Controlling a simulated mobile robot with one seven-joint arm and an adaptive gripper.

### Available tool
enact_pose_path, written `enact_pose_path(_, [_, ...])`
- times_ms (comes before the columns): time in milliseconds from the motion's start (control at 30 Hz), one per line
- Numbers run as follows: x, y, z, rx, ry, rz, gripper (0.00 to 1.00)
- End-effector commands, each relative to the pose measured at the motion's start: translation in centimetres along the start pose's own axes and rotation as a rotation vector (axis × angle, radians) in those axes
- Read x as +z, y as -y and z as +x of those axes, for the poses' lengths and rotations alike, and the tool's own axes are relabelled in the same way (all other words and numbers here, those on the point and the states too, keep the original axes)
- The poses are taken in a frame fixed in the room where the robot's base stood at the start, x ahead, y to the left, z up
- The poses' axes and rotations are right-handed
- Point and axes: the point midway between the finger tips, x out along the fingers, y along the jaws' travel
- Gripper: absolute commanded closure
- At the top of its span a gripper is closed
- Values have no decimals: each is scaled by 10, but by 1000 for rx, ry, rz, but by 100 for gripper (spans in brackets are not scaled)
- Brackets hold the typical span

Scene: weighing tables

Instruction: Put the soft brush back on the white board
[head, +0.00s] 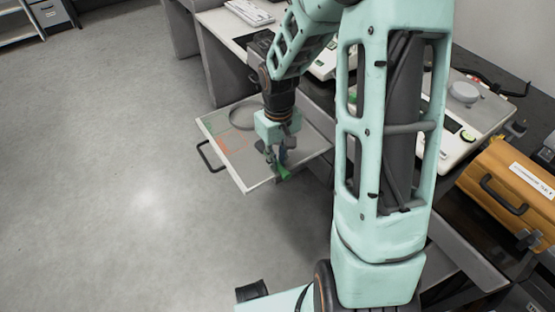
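My gripper (275,166) points down over the near right part of a pulled-out, white-rimmed drawer or board (222,162). A small green piece (283,173) and something blue show at the fingers. They may be parts of the soft brush, but they are too small to tell. I cannot tell whether the fingers are closed on the green piece or only beside it. The white board is not clearly identifiable apart from this pale surface. My arm hides much of the right side.
A black handle (209,157) sticks out at the drawer's left. Faint orange and green marks and a grey ring lie on its surface. Bench instruments (462,125) and an orange case (512,192) stand at right. A keyboard (250,12) lies behind. The floor at left is clear.

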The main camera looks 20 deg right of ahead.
Motion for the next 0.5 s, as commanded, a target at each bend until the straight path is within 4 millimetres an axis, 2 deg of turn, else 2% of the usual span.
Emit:
enact_pose_path(33, [0, 0, 0, 0, 0, 0, 80])
enact_pose_path(167, [0, 0, 0, 0, 0, 0, 68])
enact_pose_path(500, [0, 0, -6, 0, -1, 0, 68])
